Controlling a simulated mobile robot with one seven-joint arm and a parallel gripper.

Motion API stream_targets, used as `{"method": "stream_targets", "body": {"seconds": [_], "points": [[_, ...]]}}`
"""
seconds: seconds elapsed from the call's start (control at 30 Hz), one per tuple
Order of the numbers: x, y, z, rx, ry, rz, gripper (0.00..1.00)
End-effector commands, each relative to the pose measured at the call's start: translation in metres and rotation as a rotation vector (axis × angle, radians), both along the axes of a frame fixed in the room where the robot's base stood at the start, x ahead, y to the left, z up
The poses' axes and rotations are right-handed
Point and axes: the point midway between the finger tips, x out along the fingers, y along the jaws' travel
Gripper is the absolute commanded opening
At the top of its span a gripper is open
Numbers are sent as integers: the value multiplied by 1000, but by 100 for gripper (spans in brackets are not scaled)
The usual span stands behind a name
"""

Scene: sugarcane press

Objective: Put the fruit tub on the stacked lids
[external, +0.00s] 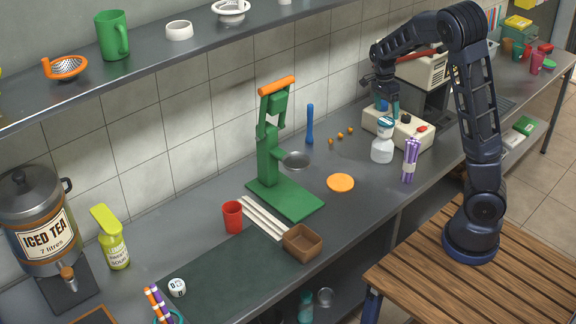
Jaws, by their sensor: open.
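An orange round flat disc (340,183), which may be the stacked lids, lies on the grey counter right of the green press. The view is too small to tell whether it is one lid or several. A brown square open box (302,240) sits near the counter's front edge; I cannot tell whether it is the fruit tub. No other thing is clearly the fruit tub. My gripper (388,112) is open and points down above the cream machine with a red knob (398,128), behind the white bottle. Its fingertips are partly hidden, and no held object shows.
A white bottle (382,148) and a purple-and-white bundle (410,160) stand close to my gripper. The tall green press (270,150) with a metal bowl stands mid-counter. A red cup (232,217) and white sticks (263,218) are nearer the dark mat. Counter around the orange disc is clear.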

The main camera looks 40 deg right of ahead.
Motion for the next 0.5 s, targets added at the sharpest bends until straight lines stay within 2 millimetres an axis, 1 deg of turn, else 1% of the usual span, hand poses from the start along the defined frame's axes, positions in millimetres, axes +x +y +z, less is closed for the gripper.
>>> {"method": "stream_targets", "body": {"seconds": [0.03,0.2,0.5], "points": [[-8,4,6,34,-18,52,85],[-32,19,27,122,-76,252,85],[-79,47,67,207,-206,620,85]]}}
